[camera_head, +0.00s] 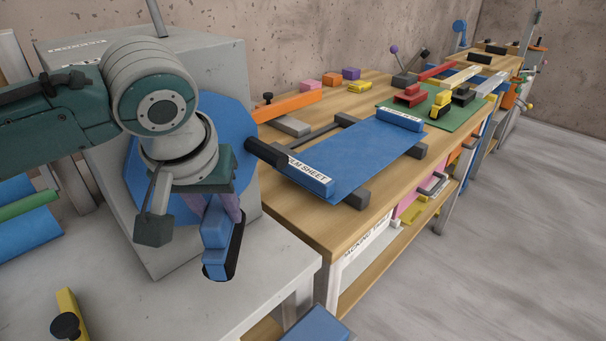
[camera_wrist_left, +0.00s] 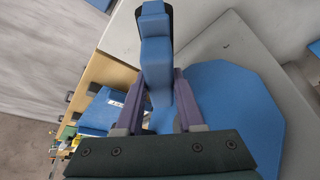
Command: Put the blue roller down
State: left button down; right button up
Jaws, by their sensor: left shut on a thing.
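The blue roller (camera_head: 216,228), with a black part at its lower end, is in my left gripper (camera_head: 228,208) in the head view. The gripper is shut on it and holds it pointing down over the grey slab table (camera_head: 205,300). I cannot tell whether its lower end touches the table. In the left wrist view the roller (camera_wrist_left: 156,50) extends up and away between the purple fingers of my left gripper (camera_wrist_left: 157,78). My right gripper is not in view.
A grey machine box (camera_head: 200,60) with a blue octagonal disc (camera_head: 225,115) and black handle (camera_head: 266,153) stands close behind the roller. A yellow piece with a black knob (camera_head: 68,312) is at lower left. A wooden bench (camera_head: 300,215) holds a blue sheet (camera_head: 365,155).

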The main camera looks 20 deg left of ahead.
pick_arm(q)
notch_tip(320, 180, down, 4)
jog(key=shift+r, duration=0.1)
jog(key=shift+w+f+b, duration=0.1)
jog(key=shift+f+b, duration=0.6)
jog(key=shift+f, duration=1.2)
jog(key=shift+f, duration=0.15)
jog(key=c, duration=0.5)
grip_release()
